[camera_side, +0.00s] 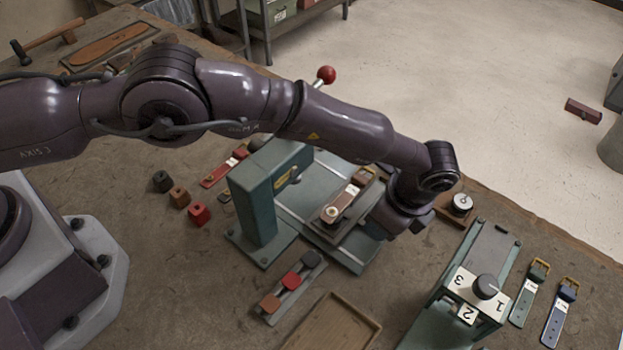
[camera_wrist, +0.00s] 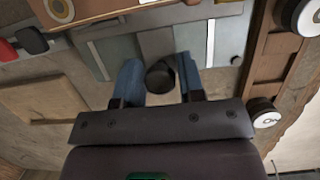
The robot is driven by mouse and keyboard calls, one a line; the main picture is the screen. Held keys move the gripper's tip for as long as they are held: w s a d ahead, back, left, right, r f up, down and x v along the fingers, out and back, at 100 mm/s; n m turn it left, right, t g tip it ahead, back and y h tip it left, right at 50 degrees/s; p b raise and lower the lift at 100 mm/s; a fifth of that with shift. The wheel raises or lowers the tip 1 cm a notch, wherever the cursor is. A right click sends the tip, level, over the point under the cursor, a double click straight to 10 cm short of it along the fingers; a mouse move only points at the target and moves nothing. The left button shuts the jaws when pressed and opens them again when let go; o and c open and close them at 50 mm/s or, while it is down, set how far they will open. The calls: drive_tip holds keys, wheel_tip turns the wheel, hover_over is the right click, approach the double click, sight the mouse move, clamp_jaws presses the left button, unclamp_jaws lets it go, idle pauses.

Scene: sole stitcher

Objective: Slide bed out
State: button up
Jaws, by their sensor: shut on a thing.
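The green stitcher (camera_side: 262,195) stands on the bench, with its upright column left of the bed. The bed (camera_side: 366,208) is a dark plate on the pale base with rails, and a brown strap (camera_side: 341,204) lies on it. The bed's edge (camera_wrist: 110,12) shows at the top of the wrist view. My gripper (camera_wrist: 160,80) has its two blue fingers either side of a round black knob (camera_wrist: 160,76) and is shut on it. In the side view my gripper (camera_side: 378,229) is at the bed's right side, partly hidden by my wrist.
A green box with a numbered dial (camera_side: 487,287) stands at front right, beside two buckled straps (camera_side: 558,312). A red-ball lever (camera_side: 326,75) rises behind. A white-topped spool (camera_side: 462,204) sits right of my wrist.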

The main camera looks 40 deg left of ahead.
drive_tip(key=shift+a, duration=1.5)
drive_tip(key=o, duration=0.5)
drive_tip(key=shift+a+v, duration=0.25)
drive_tip(key=shift+v, duration=0.8)
drive_tip(key=shift+a+v, duration=0.25)
drive_tip(key=shift+v, duration=0.8)
drive_tip(key=shift+a+v, duration=0.25)
drive_tip(key=shift+v, duration=0.8)
drive_tip(key=shift+r, duration=0.2)
drive_tip(key=shift+a, duration=2.5)
